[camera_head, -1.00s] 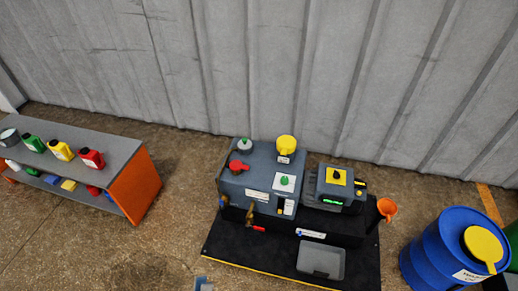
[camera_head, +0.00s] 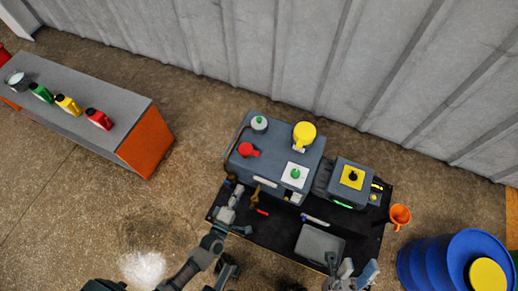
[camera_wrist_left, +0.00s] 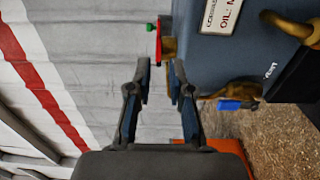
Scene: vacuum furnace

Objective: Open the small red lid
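The small red lid (camera_head: 249,150) sits on the left part of the grey-blue machine's top (camera_head: 274,148) and looks closed. My left gripper (camera_head: 226,215) is in front of the machine's left front corner, below and apart from the lid. In the left wrist view its two fingers (camera_wrist_left: 160,85) are spread with nothing between them. A red part (camera_wrist_left: 159,45) shows beyond the fingertips there; I cannot tell whether it is the lid. My right gripper (camera_head: 356,272) is at the bottom of the head view, near the grey tray; its fingers look apart and empty.
A yellow lid (camera_head: 304,133) and a green knob (camera_head: 295,174) are on the machine. A smaller unit (camera_head: 350,178) stands to its right. A grey tray (camera_head: 319,245) lies in front. An orange funnel (camera_head: 400,214) and blue barrel (camera_head: 440,262) are at right, a shelf (camera_head: 95,110) at left.

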